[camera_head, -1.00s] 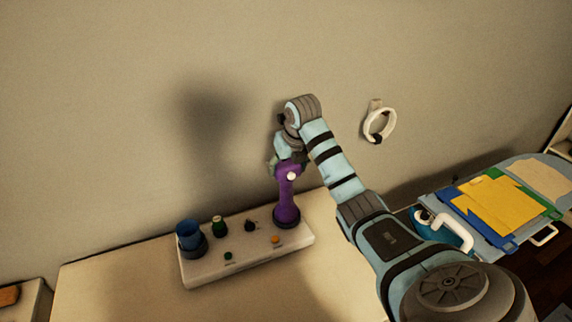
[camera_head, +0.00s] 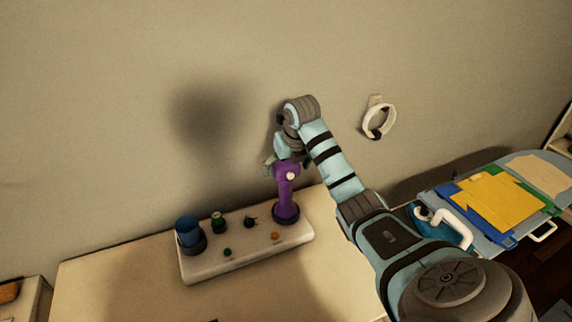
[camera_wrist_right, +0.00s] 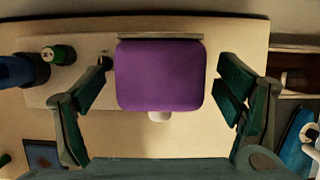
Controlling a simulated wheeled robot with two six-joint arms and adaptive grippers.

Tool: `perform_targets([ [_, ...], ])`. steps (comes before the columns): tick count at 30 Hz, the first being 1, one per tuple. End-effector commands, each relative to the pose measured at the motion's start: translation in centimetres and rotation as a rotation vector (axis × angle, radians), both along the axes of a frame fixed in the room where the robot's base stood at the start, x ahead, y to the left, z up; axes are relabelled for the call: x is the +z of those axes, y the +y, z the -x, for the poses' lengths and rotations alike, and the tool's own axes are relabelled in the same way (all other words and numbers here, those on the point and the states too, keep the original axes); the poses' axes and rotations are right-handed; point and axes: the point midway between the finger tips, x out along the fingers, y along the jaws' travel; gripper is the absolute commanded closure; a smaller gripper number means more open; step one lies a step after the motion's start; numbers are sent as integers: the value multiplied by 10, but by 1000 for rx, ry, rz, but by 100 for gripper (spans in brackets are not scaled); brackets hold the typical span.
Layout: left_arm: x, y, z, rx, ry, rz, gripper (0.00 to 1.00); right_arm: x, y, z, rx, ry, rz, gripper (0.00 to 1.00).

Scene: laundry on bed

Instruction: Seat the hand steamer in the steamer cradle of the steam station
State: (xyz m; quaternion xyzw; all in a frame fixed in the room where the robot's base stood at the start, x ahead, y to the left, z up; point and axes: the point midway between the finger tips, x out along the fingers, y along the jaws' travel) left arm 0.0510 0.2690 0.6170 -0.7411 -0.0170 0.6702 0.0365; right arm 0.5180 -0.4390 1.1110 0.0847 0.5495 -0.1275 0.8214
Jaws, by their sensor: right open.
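The purple hand steamer (camera_head: 287,197) stands upright at the right end of the white steam station (camera_head: 215,262). Its base sits in the dark round steamer cradle (camera_head: 286,218). My right gripper (camera_head: 283,160) is at the top of the steamer. In the right wrist view, the purple steamer top (camera_wrist_right: 160,75) lies between the two spread fingers of my right gripper (camera_wrist_right: 164,86), with a gap on both sides. My left gripper is not in view.
A blue cup (camera_head: 188,232), a green-topped item (camera_head: 218,223) and small knobs sit on the station. A white ring holder (camera_head: 379,120) is on the wall. A board with folded yellow cloth (camera_head: 495,207) is at the right. The table front is clear.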

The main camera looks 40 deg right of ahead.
Motion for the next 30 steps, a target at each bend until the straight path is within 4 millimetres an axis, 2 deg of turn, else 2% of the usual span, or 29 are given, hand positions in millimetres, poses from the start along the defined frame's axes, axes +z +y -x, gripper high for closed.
perform_targets([
  [4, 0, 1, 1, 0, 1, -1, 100, 12, 1, 3, 0, -4, 2, 15],
  [7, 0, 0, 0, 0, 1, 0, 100, 32, 3, 12, 1, -6, 3, 15],
  [15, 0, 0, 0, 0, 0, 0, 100, 28, 27, 93, 1, 1, 10, 15],
  [18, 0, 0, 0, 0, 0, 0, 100, 28, 34, 113, 1, 1, 8, 15],
  [22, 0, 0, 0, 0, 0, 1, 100, 28, 40, 124, 2, 0, 3, 15],
  [30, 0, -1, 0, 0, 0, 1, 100, 28, 40, 125, 0, -2, 0, 15],
])
